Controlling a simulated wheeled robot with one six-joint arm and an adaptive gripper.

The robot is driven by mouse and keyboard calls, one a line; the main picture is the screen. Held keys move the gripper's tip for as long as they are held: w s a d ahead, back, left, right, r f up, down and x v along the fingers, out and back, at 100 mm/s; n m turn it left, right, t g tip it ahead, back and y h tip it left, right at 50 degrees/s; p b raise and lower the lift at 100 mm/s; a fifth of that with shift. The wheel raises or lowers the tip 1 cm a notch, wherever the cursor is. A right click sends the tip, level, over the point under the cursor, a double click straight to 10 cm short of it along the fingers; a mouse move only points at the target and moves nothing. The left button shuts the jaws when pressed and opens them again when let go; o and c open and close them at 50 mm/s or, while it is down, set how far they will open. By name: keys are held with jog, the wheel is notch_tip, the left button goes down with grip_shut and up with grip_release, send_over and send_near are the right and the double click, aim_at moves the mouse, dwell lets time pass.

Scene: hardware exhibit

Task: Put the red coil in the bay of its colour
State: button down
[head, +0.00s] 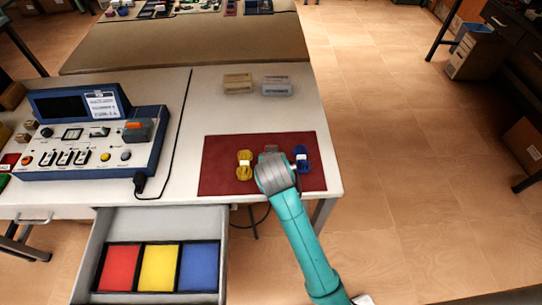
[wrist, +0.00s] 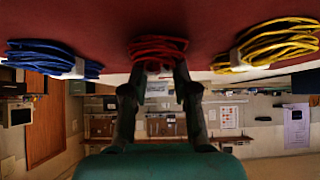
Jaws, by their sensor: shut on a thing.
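The red coil (wrist: 158,45) is between the fingertips of my gripper (wrist: 157,72), which is shut on it, in the wrist view. In the head view my arm covers most of the coil, and only a small bit of it (head: 271,149) shows past my wrist. The coil is at the dark red mat (head: 225,150); I cannot tell whether it touches the mat. An open drawer (head: 211,225) below the table's front edge holds three bays side by side: red (head: 119,267), yellow (head: 159,267) and blue (head: 199,266). All three look empty.
A yellow coil (head: 244,165) lies left of my gripper and a blue coil (head: 302,158) right of it, both close. A blue control console (head: 80,160) with a black cable stands on the left. Two small boxes (head: 238,84) (head: 277,86) stand behind the mat.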

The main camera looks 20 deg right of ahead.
jog(key=c, duration=0.9)
grip_release()
jog(key=shift+r, duration=0.1)
jog(key=v, duration=1.2)
